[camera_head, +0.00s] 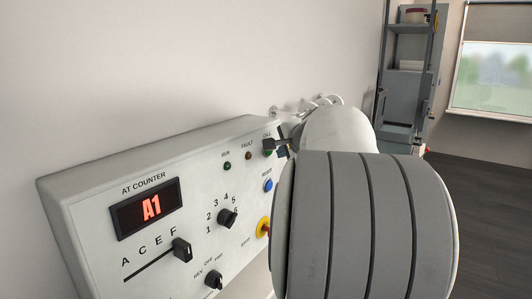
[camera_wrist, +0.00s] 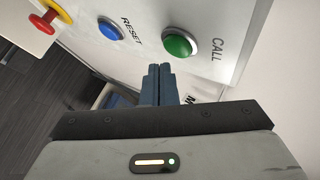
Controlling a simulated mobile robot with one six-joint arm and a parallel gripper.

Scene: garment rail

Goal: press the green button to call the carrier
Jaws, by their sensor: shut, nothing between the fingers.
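The green button (camera_wrist: 179,44) labelled CALL sits on the panel face in the wrist view, unobstructed there. In the head view the green button (camera_head: 268,153) is mostly covered by my gripper (camera_head: 281,148). My gripper (camera_wrist: 159,70) is shut and empty. In the wrist view its fingertips point at the panel, just below the green button in the picture. I cannot tell whether they touch the panel. The control panel (camera_head: 85,192) is a pale sloped box on the wall, with a display reading A1.
A blue RESET button (camera_wrist: 110,29) is beside the green one. A red and yellow stop button (camera_head: 264,228) is lower on the panel. Dials (camera_head: 227,218) and a slider knob (camera_head: 181,250) stick out. A grey shelf (camera_head: 408,75) stands at the back right, with open dark floor nearby.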

